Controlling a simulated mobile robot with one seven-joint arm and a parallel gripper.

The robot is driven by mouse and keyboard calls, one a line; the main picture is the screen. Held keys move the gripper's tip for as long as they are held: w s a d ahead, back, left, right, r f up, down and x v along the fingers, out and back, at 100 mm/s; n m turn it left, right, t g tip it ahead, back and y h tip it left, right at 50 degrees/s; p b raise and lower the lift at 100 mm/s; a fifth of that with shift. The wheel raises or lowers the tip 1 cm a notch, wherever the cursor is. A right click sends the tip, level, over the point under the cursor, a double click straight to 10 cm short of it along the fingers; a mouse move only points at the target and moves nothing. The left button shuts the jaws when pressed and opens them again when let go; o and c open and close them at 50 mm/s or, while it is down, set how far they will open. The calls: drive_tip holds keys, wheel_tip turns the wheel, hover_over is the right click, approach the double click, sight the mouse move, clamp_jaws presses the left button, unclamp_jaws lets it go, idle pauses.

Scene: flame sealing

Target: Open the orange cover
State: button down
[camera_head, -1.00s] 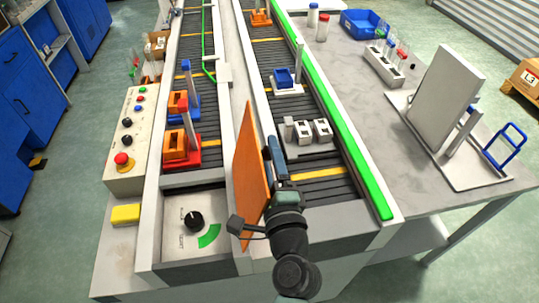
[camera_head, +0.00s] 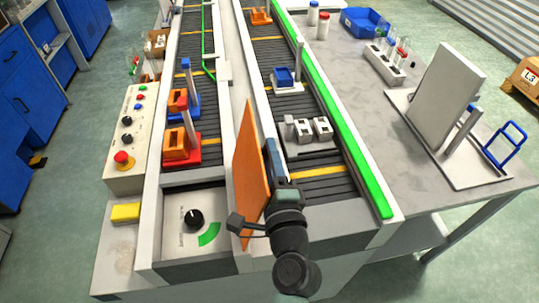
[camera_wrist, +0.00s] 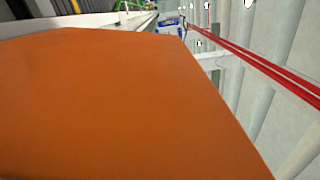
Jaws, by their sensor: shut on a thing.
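The orange cover (camera_head: 249,180) is a flat panel. In the head view it stands steeply upright, almost edge-on, at the near end of the line between the two conveyor lanes. It is to the right of the dial panel (camera_head: 194,219). My gripper (camera_head: 270,150) is at the right side of the cover and is shut on it. The fingertips and the exact place of contact are hidden. In the wrist view the cover (camera_wrist: 120,110) fills most of the picture, very close to the camera.
Orange and blue holders (camera_head: 181,145) stand on the left lane. A grey fixture with white blocks (camera_head: 312,129) stands on the right lane beyond my gripper. A control box with a red button (camera_head: 123,158) is at the left. The right-hand table (camera_head: 365,110) holds bottles, a rack and an upright white panel.

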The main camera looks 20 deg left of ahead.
sight(259, 218)
idle(0.8)
drive_tip(key=shift+s+a+r+n+p, duration=0.2)
drive_tip(key=shift+s+a+n, duration=0.25)
drive_tip(key=shift+a, duration=0.1)
drive_tip(key=shift+s+a+r+n+p, duration=0.25)
drive_tip(key=shift+s+a+n, duration=0.15)
drive_tip(key=shift+a, duration=0.2)
drive_tip(key=shift+s+a+r+n+p, duration=0.2)
drive_tip(key=shift+s+a+n, duration=0.15)
drive_tip(key=shift+a+n, duration=0.15)
drive_tip(key=c, duration=0.5)
unclamp_jaws()
drive_tip(key=b+v, duration=0.4)
drive_tip(key=v, duration=0.7)
drive_tip(key=shift+s+d+f, duration=0.2)
drive_tip(key=shift+s+d, duration=0.05)
drive_tip(key=shift+s, duration=0.05)
drive_tip(key=shift+s+d+r, duration=0.2)
drive_tip(key=shift+s+d, duration=0.1)
drive_tip(key=shift+s, duration=0.15)
